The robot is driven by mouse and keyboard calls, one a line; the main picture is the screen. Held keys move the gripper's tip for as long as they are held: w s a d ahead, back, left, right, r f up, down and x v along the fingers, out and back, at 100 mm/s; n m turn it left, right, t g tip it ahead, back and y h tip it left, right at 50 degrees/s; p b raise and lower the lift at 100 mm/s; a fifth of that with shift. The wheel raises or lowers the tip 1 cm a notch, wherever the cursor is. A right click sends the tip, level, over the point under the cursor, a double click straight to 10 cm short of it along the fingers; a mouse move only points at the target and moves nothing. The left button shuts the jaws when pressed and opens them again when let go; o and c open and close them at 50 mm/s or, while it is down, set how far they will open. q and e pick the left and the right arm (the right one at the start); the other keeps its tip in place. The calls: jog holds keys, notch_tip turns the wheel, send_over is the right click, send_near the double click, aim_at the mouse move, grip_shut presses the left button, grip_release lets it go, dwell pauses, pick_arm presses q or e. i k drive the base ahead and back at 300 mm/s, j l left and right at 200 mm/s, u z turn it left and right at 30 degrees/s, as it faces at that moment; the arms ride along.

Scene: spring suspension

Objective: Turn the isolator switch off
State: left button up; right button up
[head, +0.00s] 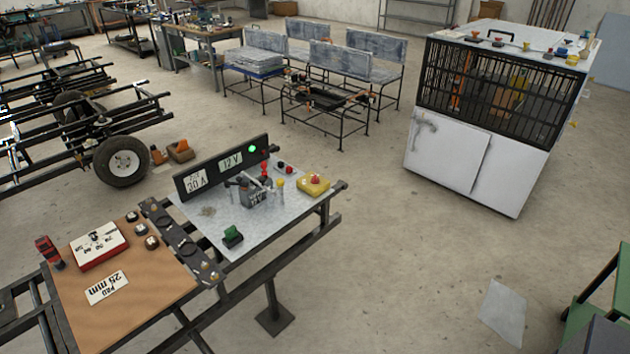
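A yellow box with a red knob on top (314,183) sits at the right end of a light grey panel (215,222) on the bench frame. It looks like the isolator switch, but the position of its knob is too small to read. A dark upright board (215,180) behind the panel carries labels reading 30 A and 12 V, and a green lamp (252,148) glows on it. Neither of my grippers is in the head view.
A dark clamp-like device (252,192) and a green block (233,236) stand on the panel. A brown board (165,285) with a red-and-white case (99,246) adjoins it at left. A white caged cabinet (450,150) stands at right. The floor between is clear.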

aim_at(315, 180)
jog(key=i+l+u, duration=0.1)
jog(key=u, duration=0.25)
jog(key=i+l+u, duration=0.6)
jog(key=l+u, duration=0.25)
jog(key=i+l+u, duration=0.1)
jog(key=l, duration=0.2)
jog(key=i+l, duration=0.2)
jog(key=l, duration=0.15)
jog(key=i+l+u, duration=0.15)
jog(key=l, duration=0.15)
jog(key=i+l, duration=0.15)
jog(key=l, duration=0.2)
jog(key=i+l, duration=0.1)
jog(key=l, duration=0.3)
jog(key=i+l, duration=0.15)
jog(key=l, duration=0.2)
jog(key=i+l, duration=0.1)
jog(key=l, duration=0.3)
